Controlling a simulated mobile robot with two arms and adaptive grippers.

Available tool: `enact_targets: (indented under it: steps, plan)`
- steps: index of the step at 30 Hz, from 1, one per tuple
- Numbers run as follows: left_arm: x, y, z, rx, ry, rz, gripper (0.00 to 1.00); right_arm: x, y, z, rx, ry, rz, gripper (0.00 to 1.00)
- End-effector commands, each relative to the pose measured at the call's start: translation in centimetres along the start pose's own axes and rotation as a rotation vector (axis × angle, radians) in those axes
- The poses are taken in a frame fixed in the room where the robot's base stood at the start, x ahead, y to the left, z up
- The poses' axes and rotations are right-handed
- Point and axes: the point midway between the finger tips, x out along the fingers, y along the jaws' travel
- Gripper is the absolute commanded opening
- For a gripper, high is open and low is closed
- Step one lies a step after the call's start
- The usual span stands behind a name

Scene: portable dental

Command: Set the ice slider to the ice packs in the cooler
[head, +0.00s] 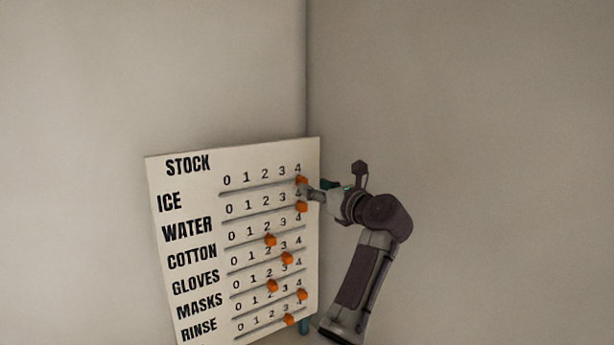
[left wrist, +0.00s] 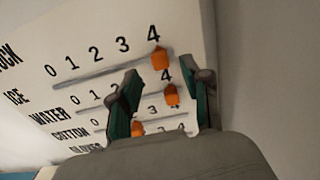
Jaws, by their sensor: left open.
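The white stock board (head: 190,225) has a column of labelled rows with numbers 0 to 4. The ice slider (head: 302,181) is an orange knob on the top slot, at the 4 end. It also shows in the left wrist view (left wrist: 160,59), below the printed 4. My left gripper (head: 313,191) is at the board's right edge, close to this knob. In the left wrist view my left gripper (left wrist: 162,70) is open, with the ice knob just past and between its teal fingertips. I cannot tell whether they touch. The cooler and ice packs are not in view.
The water slider (head: 301,207) sits at 4 just below, and shows between my fingers in the left wrist view (left wrist: 171,96). Several more orange knobs line the lower slots. Plain walls meet in a corner behind the board.

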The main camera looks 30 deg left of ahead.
Motion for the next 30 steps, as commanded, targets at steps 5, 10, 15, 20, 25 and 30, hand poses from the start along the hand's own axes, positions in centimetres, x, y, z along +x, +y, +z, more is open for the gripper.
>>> enact_targets:
  steps: [5, 10, 15, 20, 25, 30]
  plan:
    - [2.8, 0.0, 0.3, 0.003, -0.003, 0.001, 0.48, -1.4, -0.2, -0.1, 0.001, 0.000, -0.003, 0.61]
    - [4.0, 0.0, 0.1, 0.001, -0.001, 0.000, 0.48, -1.7, -0.2, -0.2, 0.001, 0.000, -0.003, 0.61]
    - [4.2, 0.0, 0.0, 0.000, -0.001, -0.001, 0.48, -1.6, -0.2, -0.1, 0.000, 0.000, -0.003, 0.61]
    - [4.2, 0.0, 0.0, 0.000, -0.001, -0.001, 0.45, -1.6, -0.2, -0.1, 0.000, -0.001, -0.003, 0.61]
    - [4.2, 0.0, 0.0, 0.000, -0.001, -0.001, 0.16, -1.6, -0.2, -0.1, 0.000, -0.001, -0.003, 0.61]
    - [4.2, 0.0, 0.0, 0.000, -0.001, -0.001, 0.00, -1.6, -0.2, -0.1, -0.001, -0.001, -0.003, 0.61]
